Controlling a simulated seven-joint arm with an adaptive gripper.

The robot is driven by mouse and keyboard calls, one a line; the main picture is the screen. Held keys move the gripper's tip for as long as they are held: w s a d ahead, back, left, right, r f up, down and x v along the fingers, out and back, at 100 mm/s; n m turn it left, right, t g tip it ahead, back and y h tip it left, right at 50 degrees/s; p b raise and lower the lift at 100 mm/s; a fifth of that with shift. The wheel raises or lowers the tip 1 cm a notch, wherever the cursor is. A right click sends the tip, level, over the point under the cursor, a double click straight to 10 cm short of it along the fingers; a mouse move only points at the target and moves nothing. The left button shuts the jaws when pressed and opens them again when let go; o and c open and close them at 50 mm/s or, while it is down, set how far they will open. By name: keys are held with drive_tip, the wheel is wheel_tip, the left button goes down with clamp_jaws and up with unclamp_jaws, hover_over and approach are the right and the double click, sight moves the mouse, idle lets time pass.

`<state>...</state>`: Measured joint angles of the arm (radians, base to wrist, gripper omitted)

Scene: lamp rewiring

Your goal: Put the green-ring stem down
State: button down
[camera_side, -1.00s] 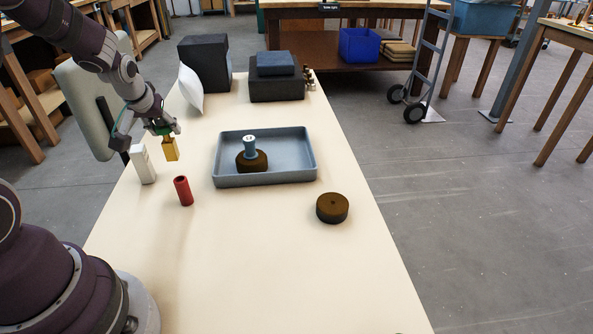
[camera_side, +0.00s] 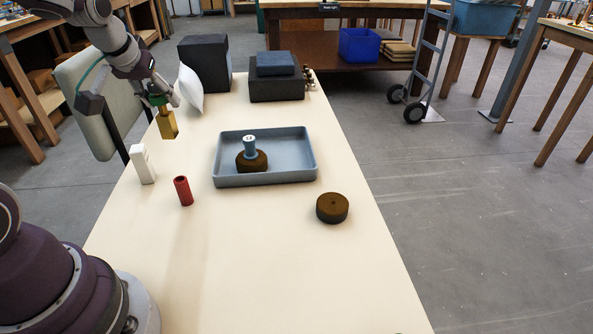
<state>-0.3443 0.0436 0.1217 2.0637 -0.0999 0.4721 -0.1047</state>
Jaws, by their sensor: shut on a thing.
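My gripper (camera_side: 160,98) is shut on a gold, block-like stem (camera_side: 167,124), which hangs below the fingers over the far left of the table. A bit of green shows at the fingers, but I cannot tell whether it is the stem's ring or part of my gripper. The stem appears clear of the tabletop. Its upper end is hidden by the fingers. A blue-grey tray (camera_side: 300,172) to its right holds a dark brown round base (camera_side: 252,163) with a light blue stem (camera_side: 249,146) upright in it.
A white block (camera_side: 142,164) and a red hollow cylinder (camera_side: 183,191) stand on the table (camera_side: 270,270) nearer the camera. A brown disc (camera_side: 332,208) lies right of them. A white pillow (camera_side: 190,89) and dark boxes (camera_side: 204,63) are behind. The near table is clear.

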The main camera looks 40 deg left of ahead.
drive_tip(key=w+d+m+h, duration=0.1)
drive_tip(key=d+m+h, duration=0.35)
drive_tip(key=d, duration=0.75)
drive_tip(key=w+d+m+h, duration=0.2)
drive_tip(key=d+m, duration=0.5)
drive_tip(key=d, duration=0.6)
drive_tip(key=s+d+m+h, duration=0.2)
drive_tip(key=s+d+m, duration=0.3)
drive_tip(key=d, duration=0.4)
drive_tip(key=shift+g, duration=0.3)
wheel_tip(320, 180, down, 13)
drive_tip(key=c, duration=0.7)
unclamp_jaws()
drive_tip(key=shift+f, duration=0.1)
